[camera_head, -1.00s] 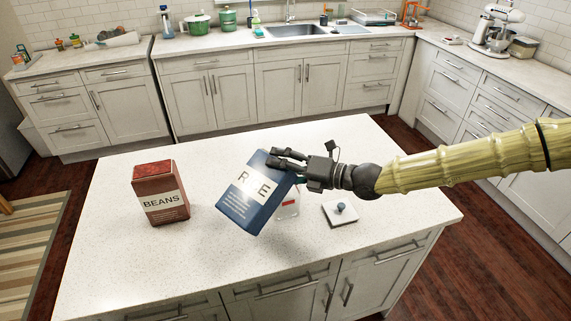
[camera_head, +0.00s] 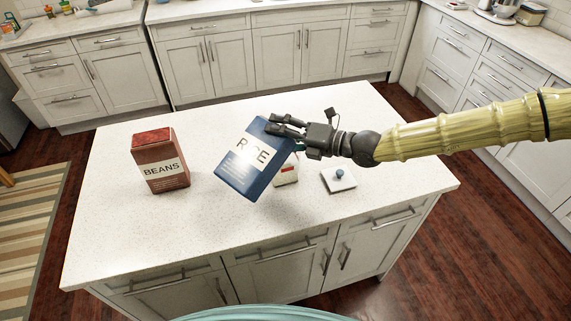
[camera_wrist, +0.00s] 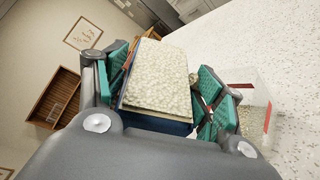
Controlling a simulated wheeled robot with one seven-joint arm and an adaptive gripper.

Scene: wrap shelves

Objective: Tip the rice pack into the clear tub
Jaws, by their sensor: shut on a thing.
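The blue rice pack (camera_head: 245,170) is held tilted above the white island top in the head view. My gripper (camera_head: 277,127) is shut on the pack near its upper end. In the wrist view, the pack's open top (camera_wrist: 158,78) shows pale rice between the teal finger pads of my gripper (camera_wrist: 160,95). The clear tub (camera_head: 287,174) is partly hidden behind the pack, with a red mark on its side. In the wrist view the tub (camera_wrist: 252,98) is just right of the right finger, with beige grains visible at its lower part.
A red-brown beans box (camera_head: 160,162) stands upright on the left of the island (camera_head: 120,225). A flat pale lid with a blue knob (camera_head: 338,180) lies right of the tub. The front of the island top is clear.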

